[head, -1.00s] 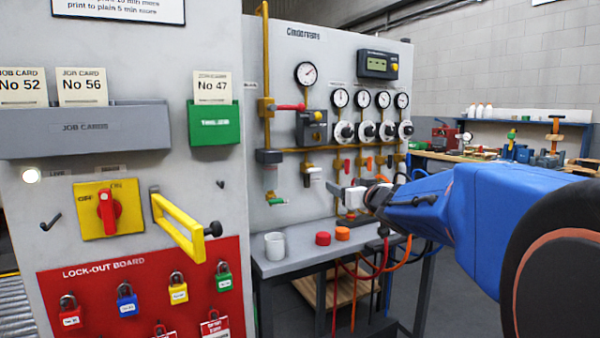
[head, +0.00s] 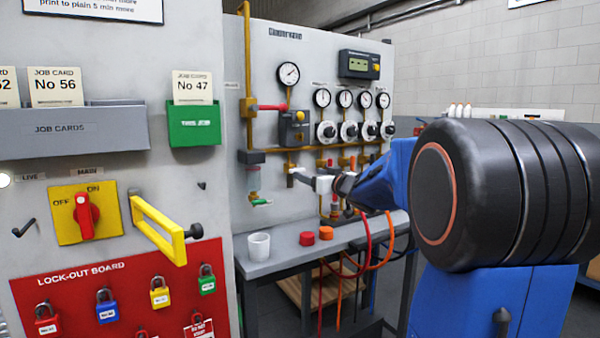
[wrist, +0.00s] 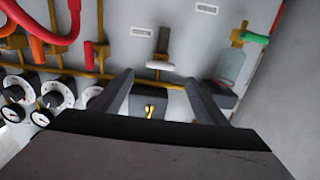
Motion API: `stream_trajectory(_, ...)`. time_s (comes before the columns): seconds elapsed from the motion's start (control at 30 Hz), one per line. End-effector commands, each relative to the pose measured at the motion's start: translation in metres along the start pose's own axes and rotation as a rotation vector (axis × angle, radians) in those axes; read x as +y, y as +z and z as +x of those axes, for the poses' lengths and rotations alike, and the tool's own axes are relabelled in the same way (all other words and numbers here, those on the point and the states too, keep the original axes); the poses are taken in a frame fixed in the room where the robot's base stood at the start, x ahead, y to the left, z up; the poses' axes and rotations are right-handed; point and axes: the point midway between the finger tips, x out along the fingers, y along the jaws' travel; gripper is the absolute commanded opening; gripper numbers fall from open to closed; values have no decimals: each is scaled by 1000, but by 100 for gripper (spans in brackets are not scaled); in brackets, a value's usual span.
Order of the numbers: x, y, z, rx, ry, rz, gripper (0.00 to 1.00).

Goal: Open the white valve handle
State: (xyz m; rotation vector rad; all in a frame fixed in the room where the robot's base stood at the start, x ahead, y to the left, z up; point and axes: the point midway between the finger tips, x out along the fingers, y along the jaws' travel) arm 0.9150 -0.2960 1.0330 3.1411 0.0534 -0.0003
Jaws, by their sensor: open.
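The white valve handle (wrist: 160,66) lies crosswise on a short brass stem in the wrist view. It shows between and just beyond my open fingertips, with a gap to each side. My gripper (wrist: 160,82) is empty and points at the panel. In the head view my gripper (head: 304,180) reaches in front of the panel, below the dark regulator box, and it largely hides the white handle there. I cannot tell the exact distance from the fingertips to the handle.
A red handle (wrist: 89,54) and a green handle (wrist: 255,38) sit on either side in the wrist view. Gauges and knobs line the panel (head: 300,60). A bench (head: 285,262) below holds a white cup (head: 259,246) and red and orange caps. A yellow bar (head: 158,230) juts out at left.

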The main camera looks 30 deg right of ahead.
Motion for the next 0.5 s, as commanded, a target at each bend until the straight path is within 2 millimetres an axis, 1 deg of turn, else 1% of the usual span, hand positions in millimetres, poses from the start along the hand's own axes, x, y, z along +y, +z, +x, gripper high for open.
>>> stream_trajectory(0.03, -1, 0, 10, -1, -3, 1, 67)
stream_trajectory(0.23, -1, 1, 44, -1, -3, 0, 67)
stream_trajectory(0.4, 0, 0, 65, 0, -1, 0, 67)
stream_trajectory(0.5, -1, 0, 72, -1, -1, 0, 67)
